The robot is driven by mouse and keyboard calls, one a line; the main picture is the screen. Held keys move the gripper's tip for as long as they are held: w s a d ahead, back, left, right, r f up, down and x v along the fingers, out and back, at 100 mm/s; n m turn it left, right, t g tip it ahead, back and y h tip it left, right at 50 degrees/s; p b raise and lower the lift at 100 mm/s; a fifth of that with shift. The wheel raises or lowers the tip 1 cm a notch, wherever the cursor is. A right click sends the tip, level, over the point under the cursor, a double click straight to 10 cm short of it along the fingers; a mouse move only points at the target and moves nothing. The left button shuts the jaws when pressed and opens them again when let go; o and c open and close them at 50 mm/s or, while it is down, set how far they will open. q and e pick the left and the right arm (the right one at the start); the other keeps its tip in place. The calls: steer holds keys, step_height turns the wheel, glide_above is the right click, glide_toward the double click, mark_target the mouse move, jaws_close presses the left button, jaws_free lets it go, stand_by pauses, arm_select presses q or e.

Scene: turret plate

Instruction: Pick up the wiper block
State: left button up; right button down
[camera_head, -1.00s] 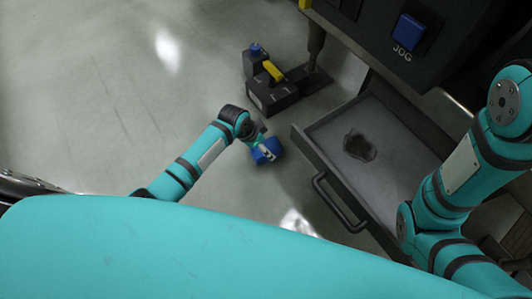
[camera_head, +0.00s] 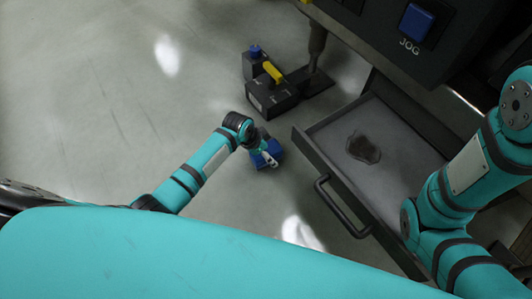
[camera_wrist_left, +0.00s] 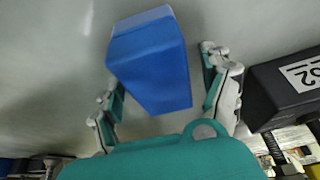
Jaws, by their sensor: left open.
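The wiper block appears to be the blue block (camera_head: 262,159) left of the drawer in the head view, partly hidden by my left gripper. In the left wrist view the blue block (camera_wrist_left: 157,65) is large, with a paler strip along its top edge. My left gripper (camera_head: 268,157) is at the block. In the wrist view its open fingers lie to the left and right of the block, with gaps visible on both sides. I cannot tell whether they are level with it. My right arm (camera_head: 464,165) shows at the right; its gripper is out of view.
An open drawer (camera_head: 335,180) with a dark stain inside and a handle in front is right of the block. A dark box (camera_head: 270,100) with a yellow lever and blue knob stands behind it. A JOG panel (camera_head: 420,25) is at upper right. The floor at left is clear.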

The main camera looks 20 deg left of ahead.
stand_by(0.3)
arm_select(q)
steer(key=c, duration=1.3)
